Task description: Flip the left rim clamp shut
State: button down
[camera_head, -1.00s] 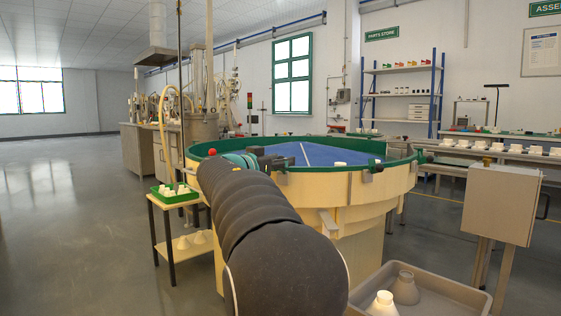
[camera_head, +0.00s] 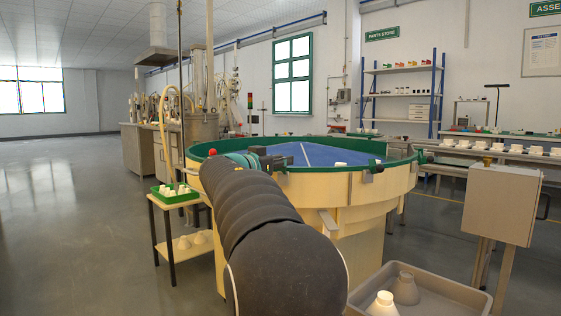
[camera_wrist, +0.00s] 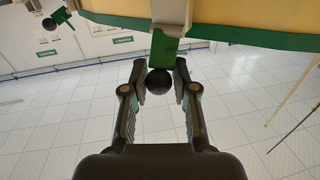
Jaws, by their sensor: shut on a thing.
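The left rim clamp shows in the wrist view with a pale body at the green-edged rim, a green lever (camera_wrist: 163,47) and a black ball knob (camera_wrist: 158,82) at the lever's end. The lever sticks out from the rim toward my wrist. My gripper (camera_wrist: 159,76) has its two fingers on either side of the ball, shut on it. In the head view my gripper (camera_head: 272,160) is at the near left part of the rim, and my own arm hides much of the clamp there.
The round table has a green rim (camera_head: 323,168) and a blue top (camera_head: 325,152). Another clamp (camera_head: 374,167) sits farther right on the rim. A grey tray (camera_head: 447,296) stands at lower right, a grey box (camera_head: 502,205) beyond it. A small stand with a green tray (camera_head: 175,193) is left.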

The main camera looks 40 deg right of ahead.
jog(key=shift+d+r+y+p, duration=0.1)
jog(key=shift+y+p, duration=0.2)
jog(key=shift+p, duration=0.15)
jog(key=p, duration=0.1)
jog(key=y+p, duration=0.1)
jog(key=shift+w+d+r+n+g+p, duration=0.2)
jog(key=shift+d+r+n+g+p, duration=0.05)
jog(key=shift+r+n+g+p, duration=0.15)
jog(key=shift+w+d+y+p, duration=0.2)
jog(key=shift+y+p, duration=0.4)
jog(key=shift+p, duration=0.55)
jog(key=n+g+y+p, duration=0.1)
jog(key=p, duration=0.2)
jog(key=shift+w+d, duration=0.15)
jog(key=shift+d, duration=0.05)
jog(key=shift+w+d+f+y+p, duration=0.1)
jog(key=shift+d+f+y+p, duration=0.1)
jog(key=shift+y+p, duration=0.3)
jog(key=shift+f, duration=0.1)
jog(key=c, duration=0.9)
grip_release()
jog(key=shift+c, duration=0.2)
jog(key=shift+a, duration=0.1)
